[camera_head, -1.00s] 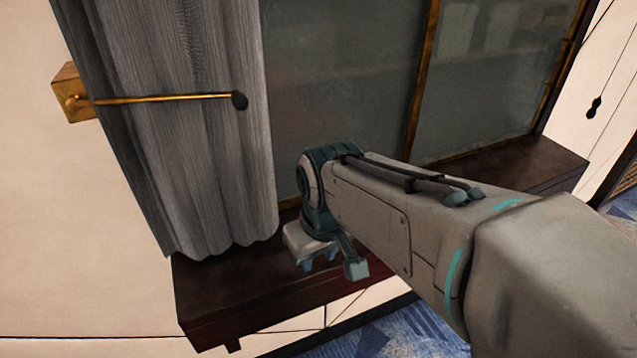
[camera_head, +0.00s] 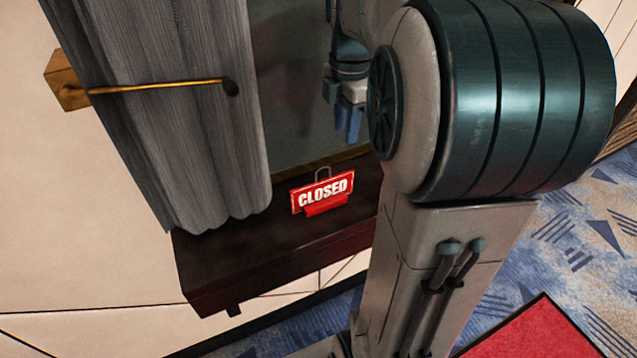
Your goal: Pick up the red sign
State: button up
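The red sign (camera_head: 323,194) with white letters reading "CLOSED" stands upright on a dark wooden ledge (camera_head: 230,262), with a small wire loop at its top. My gripper (camera_head: 348,128) is above and a little to the right of the sign, apart from it, with its fingers pointing down. The fingers are small and partly overlapping in this view, so their opening is unclear. My arm's large joint hides the right part of the ledge.
A grey curtain (camera_head: 190,120) hangs left of the sign, over the ledge's left part. A brass rod (camera_head: 160,86) sticks out from a wall block in front of the curtain. A glass pane (camera_head: 295,90) is behind the ledge. Blue patterned carpet and a red mat (camera_head: 535,335) lie below.

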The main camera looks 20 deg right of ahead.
send_over(341, 177)
notch_tip(341, 177, down, 8)
notch_tip(341, 177, down, 5)
jog(key=shift+w+d+r+p, duration=0.1)
jog(key=shift+p, duration=0.3)
jog(key=shift+f, duration=0.4)
jog(key=shift+c, duration=0.3)
grip_shut()
